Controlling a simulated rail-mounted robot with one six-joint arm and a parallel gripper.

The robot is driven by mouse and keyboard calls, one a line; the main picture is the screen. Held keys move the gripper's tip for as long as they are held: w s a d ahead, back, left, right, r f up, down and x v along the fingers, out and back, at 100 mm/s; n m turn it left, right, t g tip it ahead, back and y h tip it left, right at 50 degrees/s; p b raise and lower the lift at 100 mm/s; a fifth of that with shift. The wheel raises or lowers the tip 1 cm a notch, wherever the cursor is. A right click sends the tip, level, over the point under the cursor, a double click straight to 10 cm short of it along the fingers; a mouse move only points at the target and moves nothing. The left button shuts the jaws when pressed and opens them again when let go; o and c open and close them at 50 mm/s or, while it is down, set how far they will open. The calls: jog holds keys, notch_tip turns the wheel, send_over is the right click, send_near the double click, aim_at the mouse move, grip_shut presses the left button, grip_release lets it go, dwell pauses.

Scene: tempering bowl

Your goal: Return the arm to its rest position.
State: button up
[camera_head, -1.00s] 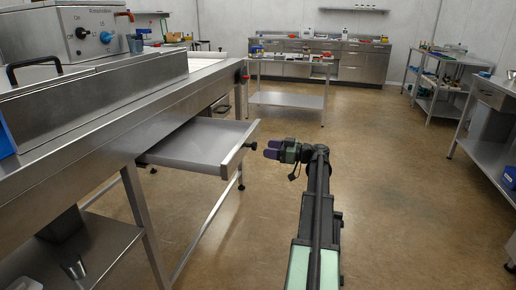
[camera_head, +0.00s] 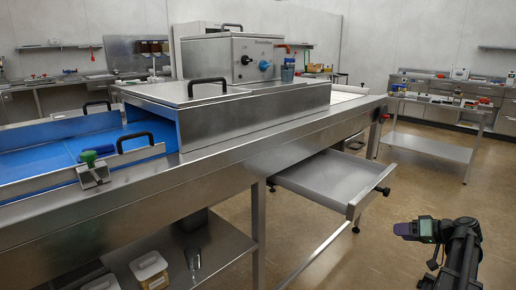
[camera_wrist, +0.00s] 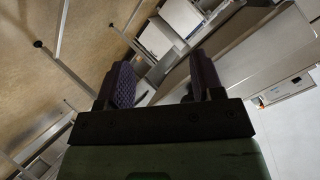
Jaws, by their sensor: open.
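My gripper (camera_head: 407,230) is at the lower right of the head view, out over the floor to the right of the open drawer. Its purple fingers point left, toward the steel bench. In the wrist view the two fingers (camera_wrist: 157,85) stand apart with nothing between them, so it is open and empty. Part of my dark arm shows below and right of it in the head view.
An open, empty drawer (camera_head: 325,178) juts from the steel bench (camera_head: 225,165), close left of my gripper. A machine with a blue conveyor belt (camera_head: 60,160) stands on the bench. Containers (camera_head: 150,270) sit on the lower shelf. The floor (camera_head: 400,185) around the gripper looks clear.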

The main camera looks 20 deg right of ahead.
jog(key=s+a+f+n+g+h, duration=0.1)
jog(key=s+a+f+g+h, duration=0.2)
jog(key=a, duration=1.2)
jog(key=s+a+f+g+h, duration=0.1)
jog(key=a+f+g, duration=0.25)
jog(key=a, duration=1.15)
jog(key=s+a+f+n+g+h, duration=0.1)
jog(key=s+a+f+g+h, duration=0.2)
jog(key=a, duration=1.3)
notch_tip(320, 180, up, 27)
jog(key=w+a+g+p, duration=0.1)
jog(key=p, duration=2.6)
jog(key=shift+w+r, duration=0.2)
jog(key=shift+w, duration=0.1)
